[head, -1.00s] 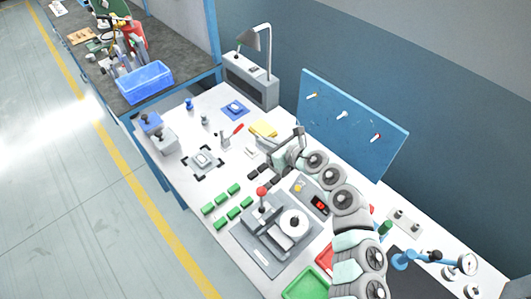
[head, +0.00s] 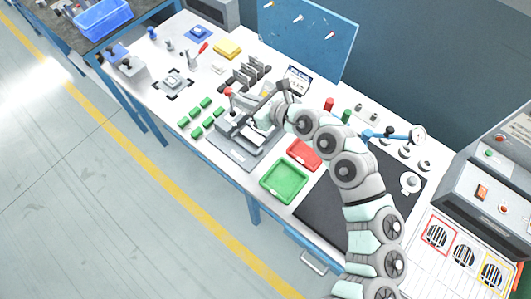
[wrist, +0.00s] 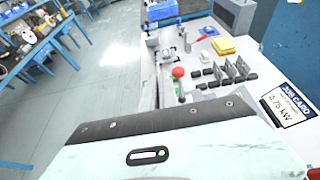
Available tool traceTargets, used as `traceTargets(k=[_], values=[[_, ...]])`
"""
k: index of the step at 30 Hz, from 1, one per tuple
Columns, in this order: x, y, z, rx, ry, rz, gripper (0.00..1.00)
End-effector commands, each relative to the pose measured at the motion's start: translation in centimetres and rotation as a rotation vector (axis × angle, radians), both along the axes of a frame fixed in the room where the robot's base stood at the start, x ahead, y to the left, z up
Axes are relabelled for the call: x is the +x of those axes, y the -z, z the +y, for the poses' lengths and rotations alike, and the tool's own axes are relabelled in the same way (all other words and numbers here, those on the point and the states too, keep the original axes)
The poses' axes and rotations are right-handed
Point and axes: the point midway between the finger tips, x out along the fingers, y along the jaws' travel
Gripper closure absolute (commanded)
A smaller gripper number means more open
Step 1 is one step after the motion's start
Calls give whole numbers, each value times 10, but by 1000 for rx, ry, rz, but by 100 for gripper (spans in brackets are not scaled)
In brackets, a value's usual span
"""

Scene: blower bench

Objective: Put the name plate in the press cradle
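The press (head: 222,152) is a grey base plate with a lever that has a red knob (head: 228,92). The red knob also shows in the wrist view (wrist: 178,72). My gripper (head: 262,117) is over the right part of the press and hides some of it. Its fingertips are too small and covered to tell whether they are open or shut, or hold anything. The wrist view is mostly blocked by my pale gripper body. I cannot make out the name plate or the cradle's seat. A job card (head: 298,76) reading 0.75 kW stands behind my wrist.
Several dark upright plates (head: 246,73) stand in a row behind the press. Several green blocks (head: 196,122) lie to its left. A red tray (head: 304,154) and a green tray (head: 283,182) lie to its right, beside a dark mat (head: 318,212). A blue board (head: 312,30) stands behind.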

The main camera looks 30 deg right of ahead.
Motion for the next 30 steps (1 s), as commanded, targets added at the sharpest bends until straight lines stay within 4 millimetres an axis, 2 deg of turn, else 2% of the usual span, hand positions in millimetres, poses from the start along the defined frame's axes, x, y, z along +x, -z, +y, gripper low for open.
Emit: traceTargets(k=[5, 18, 30], values=[[-1, 25, 8, 5, -10, 5, 100], [0, 136, 5, 5, -6, 0, 100], [-1, 184, 5, 5, -6, 2, 100]])
